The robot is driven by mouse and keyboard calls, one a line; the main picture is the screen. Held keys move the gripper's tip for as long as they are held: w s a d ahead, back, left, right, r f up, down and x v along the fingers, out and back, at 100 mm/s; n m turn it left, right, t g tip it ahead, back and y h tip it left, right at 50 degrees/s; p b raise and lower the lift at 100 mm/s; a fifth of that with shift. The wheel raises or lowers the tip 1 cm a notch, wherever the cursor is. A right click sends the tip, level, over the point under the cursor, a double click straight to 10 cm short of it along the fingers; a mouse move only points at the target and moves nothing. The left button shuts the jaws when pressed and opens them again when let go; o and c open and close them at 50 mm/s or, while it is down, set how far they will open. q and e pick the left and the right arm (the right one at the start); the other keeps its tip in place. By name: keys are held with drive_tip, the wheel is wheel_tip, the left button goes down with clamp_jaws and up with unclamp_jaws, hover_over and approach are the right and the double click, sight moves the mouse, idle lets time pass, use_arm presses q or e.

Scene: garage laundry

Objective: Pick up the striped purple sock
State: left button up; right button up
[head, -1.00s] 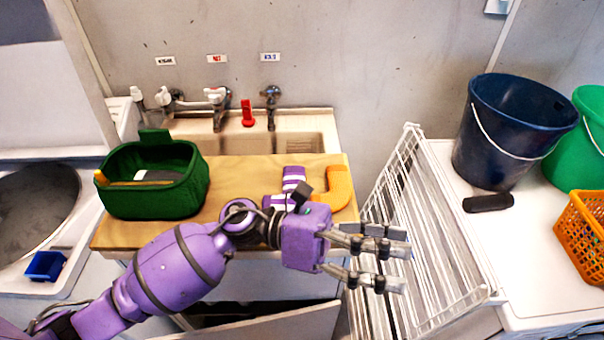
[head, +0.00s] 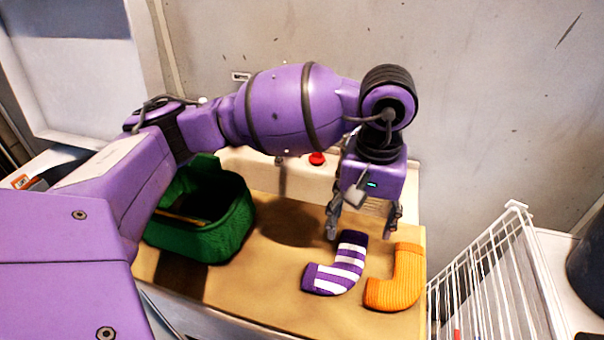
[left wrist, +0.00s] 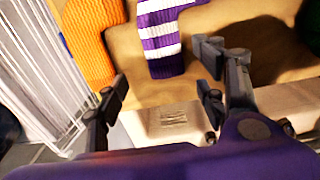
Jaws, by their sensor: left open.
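The striped purple sock (head: 338,268), purple with white bands, lies bent on the wooden board (head: 283,300). My left gripper (head: 361,228) points down above the board, just behind the sock's upper end, open and empty. In the left wrist view the sock (left wrist: 160,38) lies beyond the open fingers (left wrist: 165,95), roughly between them and apart from both. Part of the sock is cut off by the top of that view. My right gripper is in neither view.
An orange sock (head: 398,280) lies just right of the striped one. A green basket (head: 225,228) stands left on the board. A white wire rack (head: 490,275) stands to the right. A red object (head: 317,159) is behind, by the sink.

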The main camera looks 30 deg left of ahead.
sight(353, 243)
use_arm(q)
drive_tip(key=f, duration=0.3)
drive_tip(key=f+p, duration=0.1)
drive_tip(key=shift+s+a+f, duration=0.2)
drive_tip(key=shift+a+f, duration=0.15)
drive_tip(key=shift+f, duration=0.5)
drive_tip(key=c, duration=1.2)
drive_tip(key=shift+w+r, duration=0.1)
drive_tip(key=shift+r, duration=0.05)
